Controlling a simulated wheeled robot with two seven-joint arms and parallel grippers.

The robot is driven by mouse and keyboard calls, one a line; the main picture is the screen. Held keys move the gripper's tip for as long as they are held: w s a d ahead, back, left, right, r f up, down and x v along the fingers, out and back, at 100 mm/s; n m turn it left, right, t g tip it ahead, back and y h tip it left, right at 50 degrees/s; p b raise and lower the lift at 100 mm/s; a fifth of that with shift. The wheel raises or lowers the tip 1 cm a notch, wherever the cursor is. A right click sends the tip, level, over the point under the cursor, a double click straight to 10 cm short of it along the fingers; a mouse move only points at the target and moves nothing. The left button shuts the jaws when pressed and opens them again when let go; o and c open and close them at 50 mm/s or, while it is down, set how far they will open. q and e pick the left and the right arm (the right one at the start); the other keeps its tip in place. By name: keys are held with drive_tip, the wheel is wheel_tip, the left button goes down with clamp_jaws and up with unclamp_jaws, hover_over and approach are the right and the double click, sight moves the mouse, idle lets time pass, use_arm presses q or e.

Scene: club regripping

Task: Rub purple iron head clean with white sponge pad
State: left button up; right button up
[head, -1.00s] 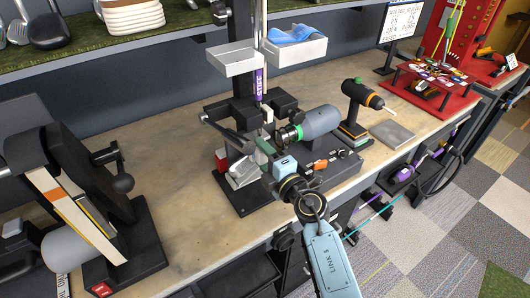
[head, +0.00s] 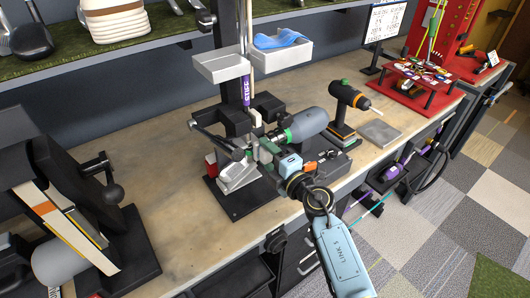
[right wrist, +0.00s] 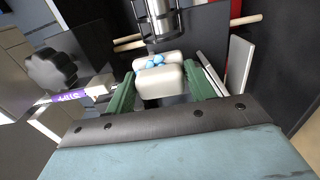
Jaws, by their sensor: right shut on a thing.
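My right gripper (right wrist: 160,74) has green fingers shut on the white sponge pad (right wrist: 160,86), a pale block with small blue blobs on top. In the head view my right gripper (head: 267,152) is at the black clamp stand on the bench, and the pad cannot be made out clearly. The upright club shaft has a purple "STIFF" band (head: 246,92), which also shows in the right wrist view (right wrist: 70,97), left of the pad. I cannot clearly make out the iron head or whether the pad touches it. My left gripper is not in view.
A white tray with blue cloth (head: 280,50) hangs above. A belt sander (head: 75,215) stands left; a drill (head: 345,98) stands right. The bench (head: 180,215) is bare between sander and stand.

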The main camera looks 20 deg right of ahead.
drive_tip(key=p+v, duration=0.1)
drive_tip(key=v, duration=0.2)
drive_tip(key=shift+r, duration=0.1)
drive_tip(key=shift+v, duration=1.15)
drive_tip(key=shift+a, duration=0.1)
drive_tip(key=p+v, duration=0.1)
drive_tip(key=v, duration=0.2)
drive_tip(key=shift+p+x, duration=0.4)
drive_tip(key=shift+x, duration=3)
drive_tip(key=shift+x, duration=1.05)
